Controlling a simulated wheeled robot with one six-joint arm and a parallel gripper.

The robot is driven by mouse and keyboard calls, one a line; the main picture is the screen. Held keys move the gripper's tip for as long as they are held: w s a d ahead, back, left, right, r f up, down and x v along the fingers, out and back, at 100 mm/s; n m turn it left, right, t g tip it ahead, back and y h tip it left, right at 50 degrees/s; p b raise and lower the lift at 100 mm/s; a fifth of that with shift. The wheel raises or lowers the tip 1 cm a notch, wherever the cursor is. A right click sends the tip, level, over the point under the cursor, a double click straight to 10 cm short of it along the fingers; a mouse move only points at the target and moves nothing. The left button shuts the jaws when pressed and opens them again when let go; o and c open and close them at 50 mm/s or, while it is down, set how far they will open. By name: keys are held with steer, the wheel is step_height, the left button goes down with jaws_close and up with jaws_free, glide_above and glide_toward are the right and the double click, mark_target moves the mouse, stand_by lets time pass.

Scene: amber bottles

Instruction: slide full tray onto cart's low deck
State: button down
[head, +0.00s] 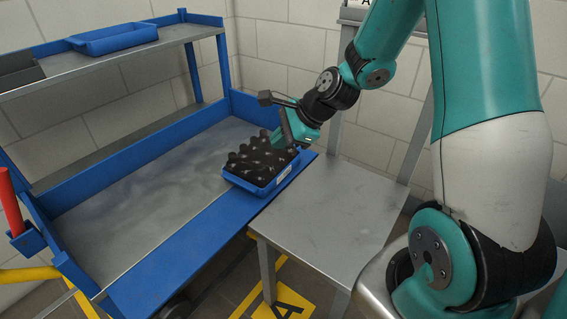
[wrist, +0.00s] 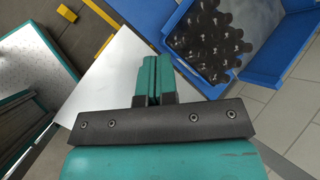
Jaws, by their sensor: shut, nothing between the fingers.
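The blue tray (head: 232,181) is full of dark capped bottles (head: 262,160). It sits across the blue front lip of the cart's low deck (head: 130,190), near the steel side table, with its far part over the deck. The tray (wrist: 240,72) also shows at the upper right of the wrist view, with its bottles (wrist: 208,42). My gripper (head: 300,140) is at the tray's far right end in the head view, its fingertips partly hidden. In the wrist view my gripper (wrist: 153,75) has its teal fingers together and empty, apart from the tray in the picture.
A steel side table (head: 325,207) adjoins the cart's front and its top is clear. The low deck left of the tray is bare. The cart's upper shelf (head: 115,65) overhangs the back and holds an empty-looking blue tray (head: 112,38). A red handle (head: 10,203) stands at the left.

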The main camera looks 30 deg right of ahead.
mark_target(244, 142)
steer(key=w+d+f+m+t+h+b, duration=0.1)
steer(key=w+d+f+m+t+h, duration=0.1)
steer(key=d+f+m, duration=0.9)
steer(key=shift+m, duration=0.3)
steer(key=w+f, duration=0.2)
steer(key=w, duration=0.1)
steer(key=w+a+f+b, duration=0.1)
steer(key=w+f, duration=0.2)
steer(key=w, duration=0.2)
steer(key=shift+w+a+f+b, duration=0.3)
steer(key=shift+w+f+b, duration=0.05)
steer(key=shift+f+b, duration=0.05)
steer(key=shift+w+a, duration=0.2)
steer(key=shift+w, duration=0.5)
steer(key=w+a, duration=0.2)
steer(key=w, duration=0.3)
steer(key=w+a, duration=0.1)
steer(key=w, duration=0.5)
steer(key=w+a, duration=0.2)
steer(key=w, duration=0.3)
steer(key=shift+w+a+f+b, duration=0.1)
steer(key=shift+w+a+b, duration=0.15)
steer(key=shift+a+b, duration=0.1)
